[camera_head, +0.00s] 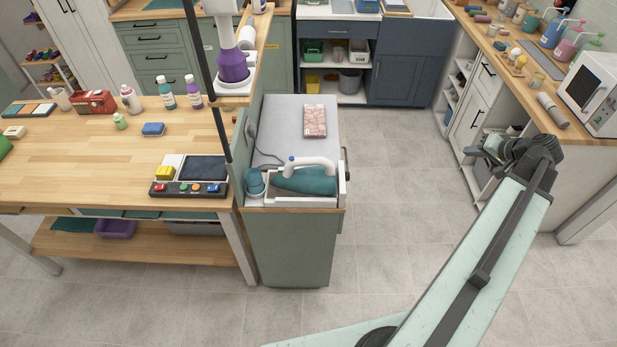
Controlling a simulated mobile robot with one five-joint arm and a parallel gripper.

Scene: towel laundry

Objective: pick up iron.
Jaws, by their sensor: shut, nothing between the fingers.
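The iron (306,182), teal with a white handle, lies in a shallow white tray at the front of the narrow grey-topped cart (285,130). The tray's front wall hides its lower part. A grey cord runs from the tray's left side up along the cart top. My arm reaches from the bottom of the view to the upper right. My gripper (488,148) is shut and empty at its far end, well to the right of the iron and apart from it, in front of the right-hand cabinets.
A pink patterned cloth (315,121) lies behind the iron on the cart. A wooden workbench (90,150) with bottles adjoins the cart's left. Open floor (390,170) lies between the cart and the right counter (525,85).

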